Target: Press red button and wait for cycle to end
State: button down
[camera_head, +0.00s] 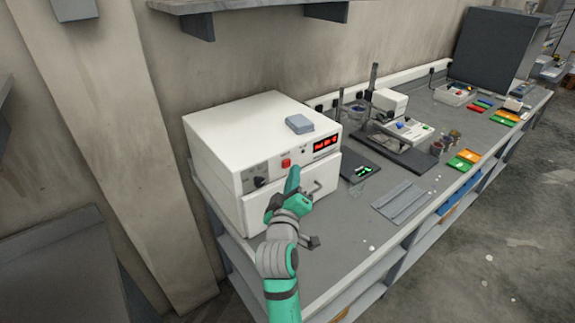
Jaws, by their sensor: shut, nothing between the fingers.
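A white box-shaped machine (240,140) stands at the near left end of the bench. On its front panel are a red button (286,163), a dark knob (259,182) and a lit red display (325,144) whose text is too small to read surely. My gripper (294,170) is shut and empty, its tips pointing up at the panel just below and right of the red button. I cannot tell whether the tips touch the panel. The button's face is still visible. My gripper and arm hide part of the machine's lower front, where a handle (317,187) shows.
A small grey-blue box (299,123) lies on top of the machine. The grey bench (345,215) runs to the far right with several instruments, a dark grey cabinet (495,45) and coloured trays (465,158). A shelf (220,8) hangs above.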

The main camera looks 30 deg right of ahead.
jog(key=shift+w, duration=0.1)
dwell(0.7)
jog(key=shift+w, duration=0.35)
jog(key=shift+w, duration=0.1)
dwell(0.4)
jog(key=shift+w, duration=0.4)
dwell(0.7)
jog(key=shift+s, duration=0.15)
jog(key=s, duration=0.6)
jog(key=shift+s+d, duration=0.2)
jog(key=shift+s, duration=0.05)
dwell(0.6)
